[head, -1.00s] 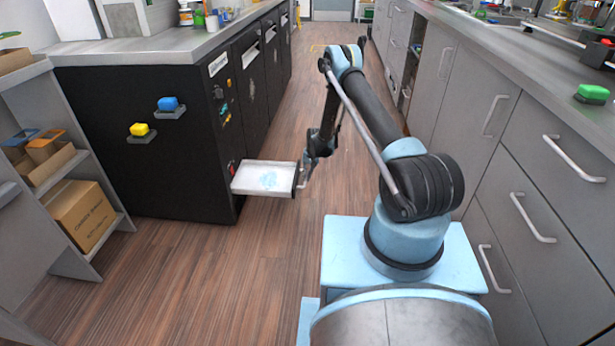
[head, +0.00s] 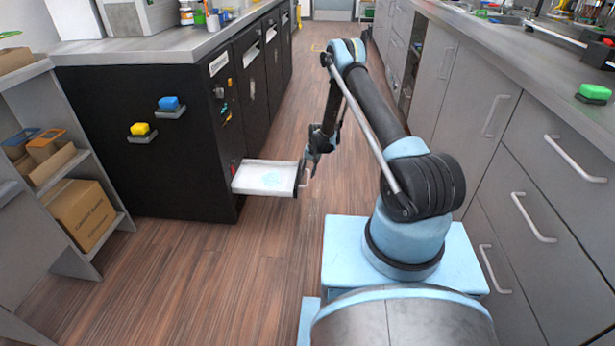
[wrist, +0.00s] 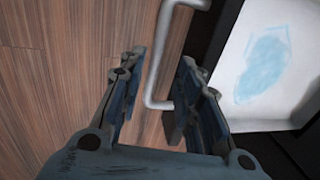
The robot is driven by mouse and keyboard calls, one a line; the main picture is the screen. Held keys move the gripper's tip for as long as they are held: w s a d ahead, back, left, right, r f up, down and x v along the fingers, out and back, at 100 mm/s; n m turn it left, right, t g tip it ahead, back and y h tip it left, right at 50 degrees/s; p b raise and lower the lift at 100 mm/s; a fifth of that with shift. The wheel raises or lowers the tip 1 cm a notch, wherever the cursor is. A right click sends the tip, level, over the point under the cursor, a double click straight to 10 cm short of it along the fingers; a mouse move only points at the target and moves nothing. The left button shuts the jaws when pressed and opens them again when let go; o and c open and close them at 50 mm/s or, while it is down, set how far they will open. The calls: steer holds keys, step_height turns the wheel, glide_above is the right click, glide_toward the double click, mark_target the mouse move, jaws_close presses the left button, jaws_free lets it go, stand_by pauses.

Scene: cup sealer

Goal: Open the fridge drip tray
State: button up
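The drip tray (head: 243,190) is a shallow white tray, pulled well out from the black fridge cabinet (head: 150,180), with a pale blue patch of liquid on its floor. It also shows at the right of the wrist view (wrist: 300,75). Its grey bar handle (head: 305,178) is on the dark front panel. My gripper (head: 314,158) is beside the handle. In the wrist view my gripper (wrist: 162,58) has its two fingers spread apart, with the handle (wrist: 157,75) showing in the gap and clear space on both sides of it. The fingers do not grip the handle.
A clear wooden floor aisle (head: 225,270) runs between the cabinets. Grey drawers (head: 540,190) with bar handles line the right. A shelf (head: 80,165) with a cardboard box (head: 82,213) stands at the left.

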step_height(320, 180, up, 10)
steer(key=d, duration=0.2)
stand_by(0.5)
steer(key=s+d+r, duration=0.3)
steer(key=d+r, duration=0.1)
steer(key=r, duration=0.7)
steer(key=s+d+r+t, duration=0.1)
steer(key=s+d+r, duration=0.3)
steer(key=r, duration=0.6)
steer(key=s+d+r, duration=0.3)
steer(key=d+r, duration=0.2)
steer(key=r, duration=0.6)
steer(key=s+d+r+h, duration=0.1)
steer(key=s+d+r, duration=0.3)
steer(key=s, duration=0.4)
steer(key=s+d+r, duration=0.3)
steer(key=s, duration=0.6)
steer(key=s+d+r+h, duration=0.1)
steer(key=s+d+r, duration=0.3)
steer(key=s, duration=0.4)
steer(key=s+d+f, duration=0.2)
steer(key=s+f, duration=0.1)
steer(key=s, duration=0.5)
steer(key=s+d+f+t, duration=0.1)
steer(key=s+d+f, duration=0.1)
steer(key=s, duration=0.7)
steer(key=shift+d+f, duration=0.15)
steer(key=shift+f, duration=0.45)
